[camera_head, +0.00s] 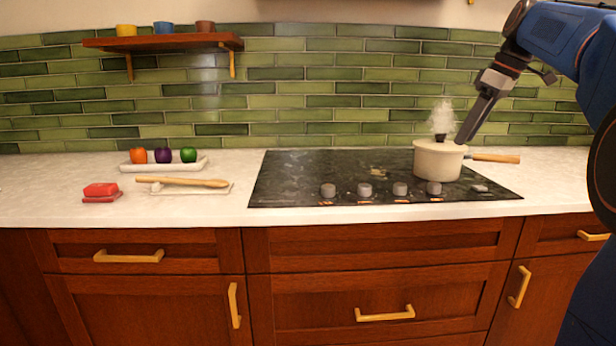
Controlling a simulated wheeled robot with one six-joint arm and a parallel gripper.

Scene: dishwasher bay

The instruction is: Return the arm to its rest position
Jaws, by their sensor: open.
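My blue arm (555,35) reaches in from the upper right. My gripper (464,138) points down and to the left, its tip at the right rim of a cream pot (437,160). The gripper is open, with no object seen between its fingers. I cannot tell whether it touches the pot or its lid. The pot stands upright on the right part of the black cooktop (310,170), its wooden handle (496,158) pointing right. Pale steam (443,115) rises above its dark lid knob (440,138).
A spoon rest (215,190) with a wooden spoon (190,182), a red block-like item (101,190) and a white tray (140,168) with three coloured items stand at the left. A wall shelf (160,42) holds three cups. Drawers (380,300) below are shut.

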